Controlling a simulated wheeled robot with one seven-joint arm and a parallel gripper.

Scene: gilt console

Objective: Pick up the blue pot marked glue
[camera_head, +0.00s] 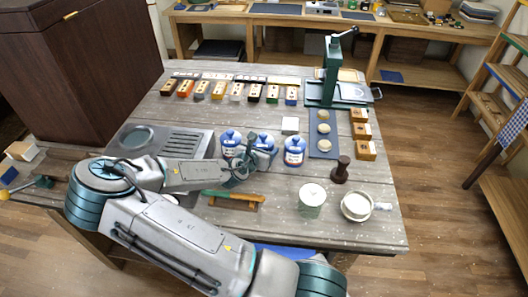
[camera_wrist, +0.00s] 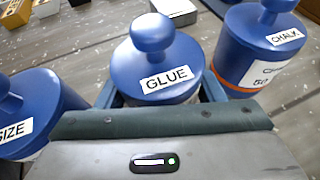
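The blue pot marked GLUE (camera_wrist: 165,62) has a round-knobbed lid and is at the middle of the wrist view. In the head view it is the middle blue pot (camera_head: 265,141) in a row of three, upright on the table, partly hidden by my gripper. My gripper (camera_head: 243,166) reaches it from the front left. In the wrist view its two teal fingers (camera_wrist: 160,95) stand apart, one on each side of the glue pot. They look open; whether they touch the pot is hidden.
The SIZE pot (camera_wrist: 30,110) is close on the left and the CHALK pot (camera_wrist: 262,45) close on the right; the latter also shows in the head view (camera_head: 294,152).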

